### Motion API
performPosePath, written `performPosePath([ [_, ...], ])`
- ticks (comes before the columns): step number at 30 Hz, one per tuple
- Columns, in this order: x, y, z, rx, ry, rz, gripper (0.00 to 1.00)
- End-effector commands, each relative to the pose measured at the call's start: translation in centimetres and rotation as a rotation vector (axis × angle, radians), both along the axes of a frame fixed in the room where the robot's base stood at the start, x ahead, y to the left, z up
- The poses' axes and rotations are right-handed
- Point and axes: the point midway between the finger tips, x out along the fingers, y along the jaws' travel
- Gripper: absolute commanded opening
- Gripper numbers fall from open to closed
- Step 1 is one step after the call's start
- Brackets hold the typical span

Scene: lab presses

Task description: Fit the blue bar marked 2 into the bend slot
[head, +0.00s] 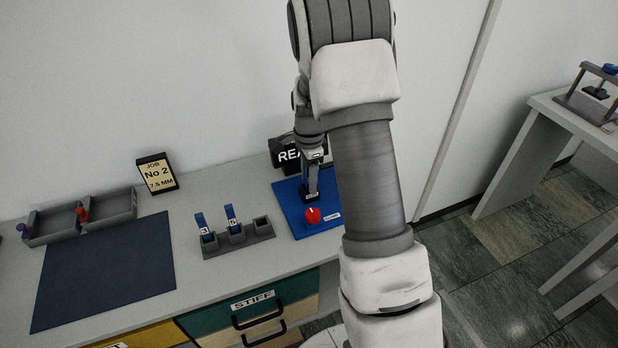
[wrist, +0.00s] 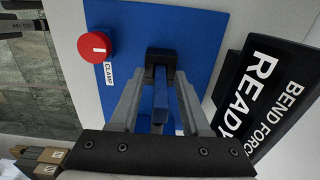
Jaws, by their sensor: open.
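A blue bar (wrist: 161,102) stands with its far end at the black bend slot block (wrist: 160,58) on the blue base plate (wrist: 205,35). It looks seated there, but how deep I cannot tell. My gripper (wrist: 158,100) is open, with one finger on each side of the bar. In the head view my gripper (head: 312,185) is over the plate (head: 283,198), and my arm hides part of it. The number on this bar does not show. A red clamp knob (wrist: 96,46) sits on the plate beside the block.
A grey rack (head: 237,239) holds two blue bars, one marked 3 (head: 203,226), the other's mark (head: 231,216) unclear; its right place is empty. A bend force display (wrist: 265,92) reading READY stands close beside the plate. A job card (head: 157,174) says No 2, 7.5 MM. A dark mat (head: 105,270) is clear.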

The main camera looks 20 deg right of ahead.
Motion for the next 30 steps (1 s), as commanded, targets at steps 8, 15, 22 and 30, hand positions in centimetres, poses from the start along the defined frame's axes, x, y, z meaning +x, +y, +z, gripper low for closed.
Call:
performPosePath([
  [8, 0.1, 0.0, 1.8, -0.001, -0.005, 0.000, 0.47],
  [15, 0.1, 0.0, 7.0, -0.001, -0.006, 0.001, 0.47],
  [22, 0.1, 0.0, 11.0, -0.001, -0.003, 0.000, 0.47],
  [30, -0.6, 0.5, 13.6, 0.002, -0.019, 0.046, 0.47],
])
